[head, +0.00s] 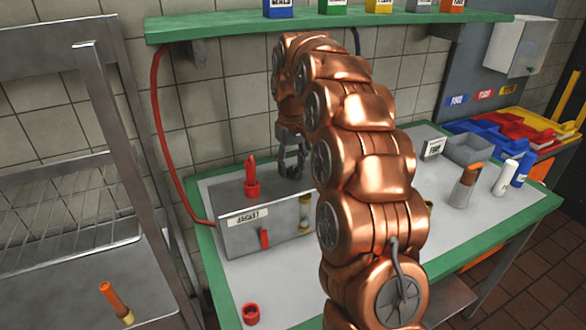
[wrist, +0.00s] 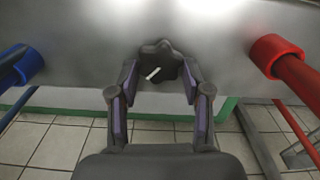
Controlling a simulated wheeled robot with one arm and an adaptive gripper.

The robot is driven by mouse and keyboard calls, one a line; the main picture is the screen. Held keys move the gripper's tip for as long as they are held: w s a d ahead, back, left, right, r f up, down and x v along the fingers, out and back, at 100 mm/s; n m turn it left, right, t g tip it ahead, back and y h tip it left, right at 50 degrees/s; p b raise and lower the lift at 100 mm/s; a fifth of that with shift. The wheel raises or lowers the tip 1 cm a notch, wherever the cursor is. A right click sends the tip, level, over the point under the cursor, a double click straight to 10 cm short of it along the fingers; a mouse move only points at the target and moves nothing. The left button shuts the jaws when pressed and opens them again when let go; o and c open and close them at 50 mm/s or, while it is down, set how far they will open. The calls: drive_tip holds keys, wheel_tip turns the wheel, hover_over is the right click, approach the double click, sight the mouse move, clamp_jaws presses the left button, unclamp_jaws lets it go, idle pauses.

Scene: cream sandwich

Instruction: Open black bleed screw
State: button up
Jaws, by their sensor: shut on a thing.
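The black bleed screw (wrist: 158,62) is a dark lobed knob with a white mark, on the grey metal box (head: 270,222). In the wrist view it sits between my fingertips. My gripper (wrist: 160,76) is shut on it, one finger on each side. In the head view my gripper (head: 292,168) points down at the back of the box. The screw cannot be made out there.
A red fitting (wrist: 275,55) and a blue fitting (wrist: 22,66) stand on either side of the screw. A red lever (head: 264,238) is on the box front. A green shelf (head: 225,24) hangs above. Bottles (head: 465,187) stand at right on the green-edged table (head: 540,207).

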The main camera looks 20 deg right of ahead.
sight(291, 170)
drive_tip(key=n, duration=0.3)
drive_tip(key=shift+a+n+b, duration=0.1)
drive_tip(key=shift+n+b, duration=0.25)
drive_tip(key=shift+n, duration=0.05)
drive_tip(key=shift+a+n, duration=0.1)
drive_tip(key=shift+n, duration=1.7)
drive_tip(key=o, duration=1.2)
drive_tip(key=shift+c, duration=0.2)
drive_tip(key=shift+r, duration=3.75)
